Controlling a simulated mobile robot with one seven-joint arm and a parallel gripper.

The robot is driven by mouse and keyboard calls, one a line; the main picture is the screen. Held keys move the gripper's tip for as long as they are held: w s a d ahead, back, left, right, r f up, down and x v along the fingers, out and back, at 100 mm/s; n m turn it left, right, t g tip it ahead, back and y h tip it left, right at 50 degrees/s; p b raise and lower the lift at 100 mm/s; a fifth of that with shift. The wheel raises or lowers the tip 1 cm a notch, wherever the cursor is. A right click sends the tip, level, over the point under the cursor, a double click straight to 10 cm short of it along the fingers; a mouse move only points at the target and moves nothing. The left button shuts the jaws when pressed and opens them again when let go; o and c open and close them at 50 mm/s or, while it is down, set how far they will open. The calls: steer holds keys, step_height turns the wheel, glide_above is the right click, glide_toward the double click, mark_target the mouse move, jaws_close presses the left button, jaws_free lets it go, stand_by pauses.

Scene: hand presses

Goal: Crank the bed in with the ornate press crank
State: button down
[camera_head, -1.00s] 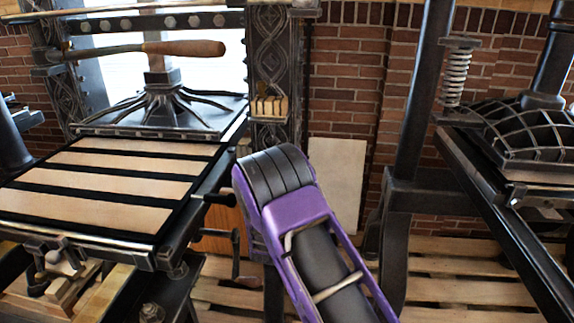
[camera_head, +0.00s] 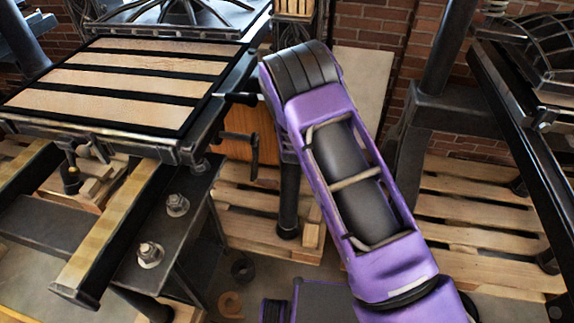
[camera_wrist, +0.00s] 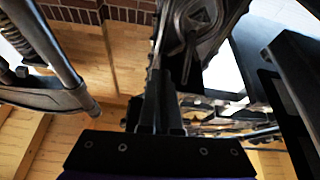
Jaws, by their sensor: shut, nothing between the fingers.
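The ornate press's bed (camera_head: 127,77), pale with dark strips, lies in front of the platen (camera_head: 170,14), out from under it. The press crank (camera_head: 254,152) hangs below the bed's right side, its arm pointing down, left of my arm. In the head view my purple arm hides my gripper. In the wrist view my dark gripper (camera_wrist: 158,75) is shut and empty, rising from its black mounting plate. A dark ornate press part (camera_wrist: 196,20) shows beyond it. I cannot tell how far the gripper is from the crank, and no contact shows.
A second press (camera_head: 440,110) stands to the right, its dark rail running toward the front. Wooden pallets (camera_head: 470,215) cover the floor between. The ornate press's rail (camera_head: 115,225) juts forward at left. A brick wall is behind.

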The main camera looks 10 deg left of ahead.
step_height(320, 180, down, 20)
steer(key=r+m+g+y+b, duration=0.15)
steer(key=g+y, duration=0.25)
steer(key=y, duration=0.8)
steer(key=s+d+f+m+g+y, duration=0.1)
steer(key=s+f+m+g, duration=0.15)
steer(key=f, duration=0.45)
steer(key=s+d+f+m+g+y+b, duration=0.1)
steer(key=s+f+m+g, duration=0.1)
steer(key=s+f+g, duration=0.35)
steer(key=s+d+f+m+g+y, duration=0.1)
steer(key=f+m+y, duration=0.15)
steer(key=f, duration=0.55)
steer(key=w+a+b, duration=0.1)
steer(key=a+b, duration=0.1)
steer(key=a, duration=0.7)
steer(key=shift+w+a+h, duration=0.15)
steer(key=shift+w+h, duration=0.25)
steer(key=shift+h, duration=0.05)
steer(key=shift+m, duration=0.25)
